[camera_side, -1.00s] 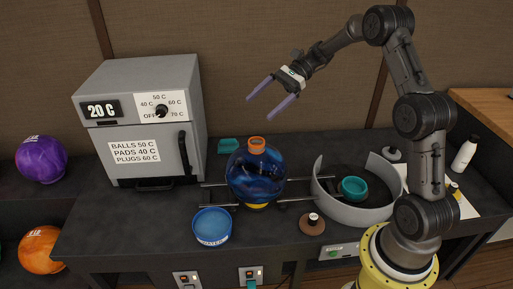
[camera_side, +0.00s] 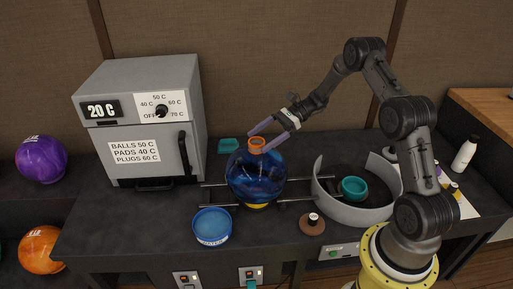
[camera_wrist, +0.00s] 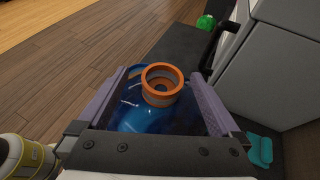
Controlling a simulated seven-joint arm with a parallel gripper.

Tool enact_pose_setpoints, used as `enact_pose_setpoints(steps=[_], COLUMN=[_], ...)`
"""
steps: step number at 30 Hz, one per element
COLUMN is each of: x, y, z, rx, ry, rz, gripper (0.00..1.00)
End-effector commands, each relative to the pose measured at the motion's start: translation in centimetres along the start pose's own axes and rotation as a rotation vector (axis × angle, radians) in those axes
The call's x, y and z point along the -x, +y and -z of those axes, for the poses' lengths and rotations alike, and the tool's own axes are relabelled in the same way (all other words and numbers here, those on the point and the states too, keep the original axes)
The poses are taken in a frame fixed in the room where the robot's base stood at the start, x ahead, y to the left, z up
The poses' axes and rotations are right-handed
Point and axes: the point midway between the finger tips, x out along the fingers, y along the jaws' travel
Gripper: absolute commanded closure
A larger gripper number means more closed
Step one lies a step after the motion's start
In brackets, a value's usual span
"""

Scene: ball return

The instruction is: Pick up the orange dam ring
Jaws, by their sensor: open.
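The orange dam ring (camera_side: 257,143) sits on top of the blue bowling ball (camera_side: 252,175). In the wrist view the ring (camera_wrist: 161,80) shows as an orange collar with a grey band and a dark centre, on the blue ball (camera_wrist: 130,112). My gripper (camera_side: 259,142) is open at the top of the ball, its purple fingers reaching down from the upper right. In the wrist view the ring lies between the two fingers of my gripper (camera_wrist: 162,85), with gaps on both sides.
The ball rests on metal rails (camera_side: 295,190). A grey oven (camera_side: 140,125) stands to the left. A blue water bowl (camera_side: 212,227) is in front, and a curved grey wall (camera_side: 350,213) around a teal cup (camera_side: 353,188) is to the right. A brown disc (camera_side: 312,225) lies between them.

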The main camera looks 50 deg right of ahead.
Motion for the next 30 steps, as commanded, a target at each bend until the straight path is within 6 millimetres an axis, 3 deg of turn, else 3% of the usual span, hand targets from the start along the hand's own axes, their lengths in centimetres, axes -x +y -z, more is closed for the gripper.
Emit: enact_pose_setpoints(steps=[5,15,22,30], x=[-0.9,-5.2,-5.4,-5.3], y=[-0.1,-0.3,-0.4,-0.4], z=[0.2,0.5,0.5,0.5], rx=[-0.001,0.0,0.0,0.001], ry=[0.001,0.001,0.001,0.001], rz=[-0.002,-0.002,0.0,0.0], gripper=[0.0,0.0,0.0,0.49])
